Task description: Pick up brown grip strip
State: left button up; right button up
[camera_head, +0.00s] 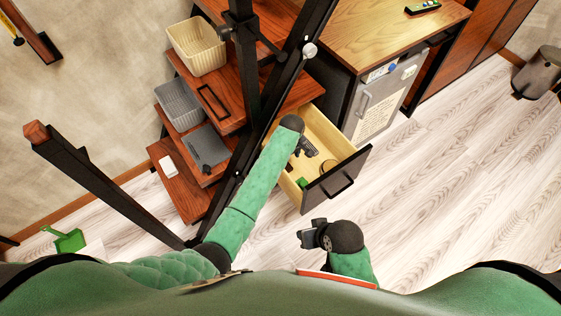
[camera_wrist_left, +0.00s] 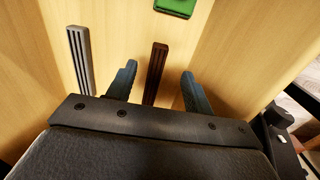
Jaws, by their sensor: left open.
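The brown grip strip (camera_wrist_left: 156,68) is a dark, ribbed bar lying on the pale wooden drawer bottom in the left wrist view. My left gripper (camera_wrist_left: 159,76) is open, with one blue-grey finger on each side of the strip and gaps to both. The strip's near end is hidden behind the gripper body. In the head view my left gripper (camera_head: 309,150) is inside the open drawer (camera_head: 345,172); the strip cannot be told apart there. My right gripper (camera_head: 309,234) is in front of the drawer, away from the strip; its jaw opening is unclear.
A grey ribbed strip (camera_wrist_left: 80,58) lies left of the brown one. A green object (camera_wrist_left: 176,6) lies beyond them. The drawer walls stand close around my left gripper. Stair treads with bins (camera_head: 197,45) rise at the left. The floor right of the drawer is clear.

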aim_at(289, 167)
pick_arm(q)
jog(key=shift+f, duration=0.4)
jog(key=shift+w+a+f, duration=0.1)
jog(key=shift+f, duration=3.55)
jog(key=c, duration=1.1)
jog(key=shift+r, duration=0.1)
